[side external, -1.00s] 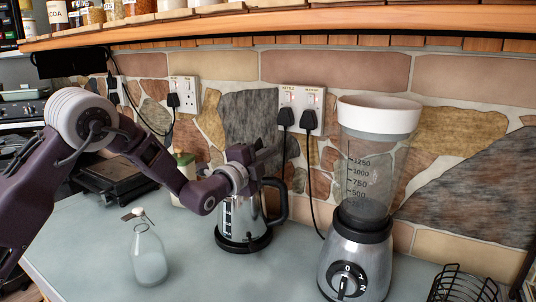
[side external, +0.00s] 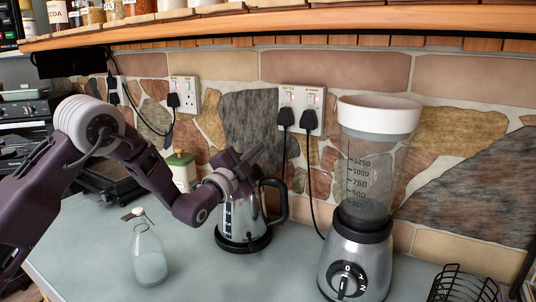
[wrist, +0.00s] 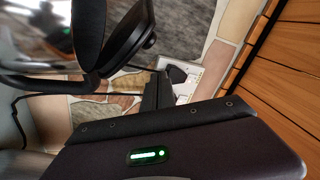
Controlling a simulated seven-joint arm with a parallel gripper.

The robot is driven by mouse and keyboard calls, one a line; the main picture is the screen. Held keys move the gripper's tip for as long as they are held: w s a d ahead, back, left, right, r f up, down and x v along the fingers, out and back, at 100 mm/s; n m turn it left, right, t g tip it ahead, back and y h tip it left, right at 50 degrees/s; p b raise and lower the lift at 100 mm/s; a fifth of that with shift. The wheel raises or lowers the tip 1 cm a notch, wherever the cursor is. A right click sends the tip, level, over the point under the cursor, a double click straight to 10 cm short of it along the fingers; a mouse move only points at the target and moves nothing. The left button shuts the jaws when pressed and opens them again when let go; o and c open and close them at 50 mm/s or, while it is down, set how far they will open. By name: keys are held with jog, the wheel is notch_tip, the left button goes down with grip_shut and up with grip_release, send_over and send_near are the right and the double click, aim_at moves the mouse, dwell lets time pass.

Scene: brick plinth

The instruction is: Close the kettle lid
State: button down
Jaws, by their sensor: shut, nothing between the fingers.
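The kettle (side external: 238,222) is silver with a black base and a black handle (side external: 279,202), and stands upright on the counter. In the side view my gripper (side external: 253,156) is over the kettle's top and hides it, so the lid cannot be made out there. In the wrist view the kettle's shiny body (wrist: 35,40) is at the upper left. A black disc-like part (wrist: 128,38), seemingly the lid standing tilted up, shows beside it. My gripper (wrist: 156,90) is shut and empty, close to that part; I cannot tell whether they touch.
A blender (side external: 358,245) stands right of the kettle. A glass bottle (side external: 149,258) stands on the counter (side external: 200,270) at the front left. Plugs and cords (side external: 308,122) hang from the wall sockets behind. A wooden shelf (side external: 330,27) runs above.

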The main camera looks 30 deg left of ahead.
jog(key=a+n, duration=0.1)
jog(key=n, duration=0.1)
jog(key=a+n+y, duration=0.1)
jog(key=n, duration=0.1)
jog(key=s+a+f+n+t+y, duration=0.1)
jog(key=shift+n, duration=0.4)
jog(key=n+y, duration=0.1)
jog(key=n, duration=0.1)
jog(key=a+f+n+y, duration=0.1)
jog(key=n, duration=0.1)
jog(key=s+a+f+n+y, duration=0.1)
jog(key=n, duration=0.1)
jog(key=shift+a, duration=0.1)
jog(key=shift+a+f+n+y, duration=0.15)
jog(key=shift+f+n+y, duration=0.05)
jog(key=shift+n+y, duration=0.25)
jog(key=shift+s+a+f, duration=0.15)
jog(key=shift+a+f, duration=0.2)
jog(key=shift+f, duration=0.45)
jog(key=shift+f, duration=0.1)
